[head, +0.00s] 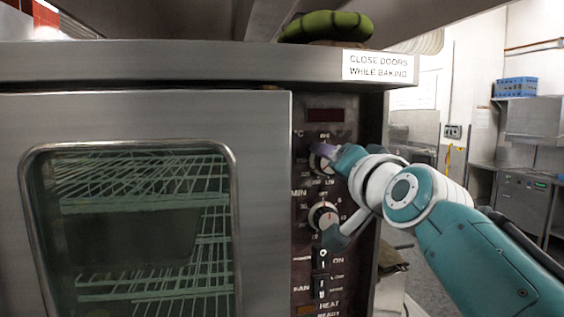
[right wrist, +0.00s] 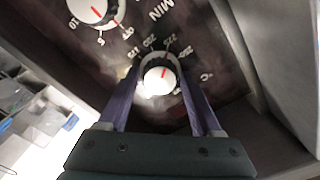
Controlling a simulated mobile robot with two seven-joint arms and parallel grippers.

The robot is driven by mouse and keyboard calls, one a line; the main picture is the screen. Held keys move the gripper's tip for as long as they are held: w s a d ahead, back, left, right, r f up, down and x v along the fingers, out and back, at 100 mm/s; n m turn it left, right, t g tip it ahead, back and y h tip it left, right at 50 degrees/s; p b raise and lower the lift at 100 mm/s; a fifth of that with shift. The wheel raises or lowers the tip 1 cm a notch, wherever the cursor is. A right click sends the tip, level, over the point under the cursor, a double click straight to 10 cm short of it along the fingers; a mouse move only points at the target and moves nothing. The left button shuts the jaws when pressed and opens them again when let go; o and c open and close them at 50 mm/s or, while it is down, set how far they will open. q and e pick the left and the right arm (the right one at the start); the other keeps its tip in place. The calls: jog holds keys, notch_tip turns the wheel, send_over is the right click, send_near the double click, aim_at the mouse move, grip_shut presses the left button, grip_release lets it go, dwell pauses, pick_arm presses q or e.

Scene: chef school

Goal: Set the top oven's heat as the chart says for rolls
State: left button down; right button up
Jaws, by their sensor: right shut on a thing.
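The oven's control panel (head: 348,125) is to the right of the glass door. The upper knob, marked °C, is partly hidden by my right gripper (head: 325,152) in the head view. In the right wrist view, this heat knob (right wrist: 158,82) is white with a red line, and the fingers of my right gripper (right wrist: 160,70) are shut on its sides. The red line points to the upper right there, toward the numbers around 225 to 250; the exact setting is hard to read. No rolls chart is readable. My left gripper is not in view.
Below is the MIN knob (head: 323,216), also in the right wrist view (right wrist: 93,10), then switches (head: 321,272) close under my right wrist. The closed oven door (head: 262,150) is left of the panel. A sign (head: 375,66) and a green coil (head: 328,25) are above. Open floor lies right.

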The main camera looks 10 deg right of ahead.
dwell(0.3)
jog(key=o, duration=1.2)
jog(key=shift+c, duration=0.2)
jog(key=s+p, duration=0.6)
jog(key=s, duration=0.4)
jog(key=shift+d+p, duration=0.15)
jog(key=shift+p, duration=0.2)
